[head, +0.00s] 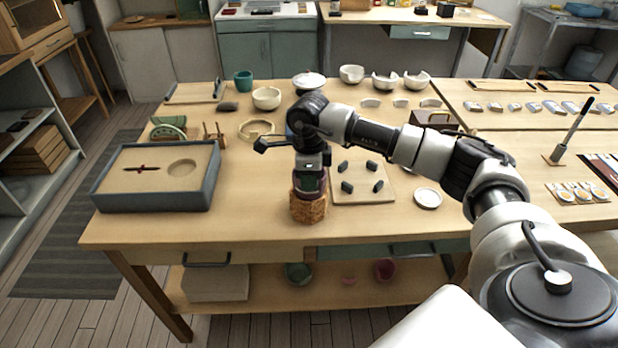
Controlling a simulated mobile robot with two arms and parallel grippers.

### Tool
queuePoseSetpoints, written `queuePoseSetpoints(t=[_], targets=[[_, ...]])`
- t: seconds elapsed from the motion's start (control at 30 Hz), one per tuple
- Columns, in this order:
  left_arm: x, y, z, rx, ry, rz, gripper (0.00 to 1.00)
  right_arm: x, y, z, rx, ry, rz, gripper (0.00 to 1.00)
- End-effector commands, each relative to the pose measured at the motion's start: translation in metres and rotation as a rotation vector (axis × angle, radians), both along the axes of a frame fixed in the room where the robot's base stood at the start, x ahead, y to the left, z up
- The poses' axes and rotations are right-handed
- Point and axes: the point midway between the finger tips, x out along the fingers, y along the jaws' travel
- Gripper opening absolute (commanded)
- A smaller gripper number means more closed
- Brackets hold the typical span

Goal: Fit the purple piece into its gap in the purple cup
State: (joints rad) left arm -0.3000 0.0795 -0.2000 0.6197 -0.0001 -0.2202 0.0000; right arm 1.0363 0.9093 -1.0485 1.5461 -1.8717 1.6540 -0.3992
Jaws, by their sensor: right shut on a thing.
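The purple cup (322,191) stands in a brown cork ring (309,209) near the front edge of the wooden table. My right gripper (311,183) points down at the top of the cup and covers most of it. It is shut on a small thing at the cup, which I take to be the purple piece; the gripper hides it. I cannot tell whether the piece sits in the gap, as the gap is hidden too. My left gripper is not in view.
A board with several dark grey blocks (348,187) lies just right of the cork ring. A grey-rimmed sand tray (153,202) stands to the left. A small white dish (427,198) lies farther right. Bowls and shards stand behind. The table front between tray and ring is clear.

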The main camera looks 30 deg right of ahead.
Motion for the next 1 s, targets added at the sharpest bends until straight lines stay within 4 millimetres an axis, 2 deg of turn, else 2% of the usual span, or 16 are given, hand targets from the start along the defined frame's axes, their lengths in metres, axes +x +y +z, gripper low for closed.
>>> queuePoseSetpoints(t=[1.0], targets=[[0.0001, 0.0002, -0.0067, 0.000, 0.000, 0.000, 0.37, 0.0000, 0.0000, -0.0070, 0.000, 0.000, 0.000, 0.00]])
